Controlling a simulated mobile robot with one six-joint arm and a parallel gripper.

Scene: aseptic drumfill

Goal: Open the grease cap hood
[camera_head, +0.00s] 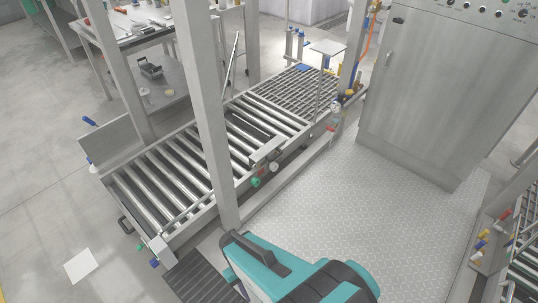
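I cannot pick out a grease cap hood for certain in the head view. A roller conveyor (158,187) runs from lower left to upper centre, with small coloured knobs and fittings along its edges. A round white gauge-like part (336,107) is by the conveyor's far right end, near an upright with an orange hose (366,40). Teal and black parts of my own body fill the bottom centre. My gripper does not show.
A grey metal cabinet (420,90) with a row of knobs stands at upper right. A grey post (203,110) rises in front of the conveyor. A workbench (140,32) with tools is at upper left. The patterned floor (370,215) before the cabinet is clear. Another roller section (525,265) is at lower right.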

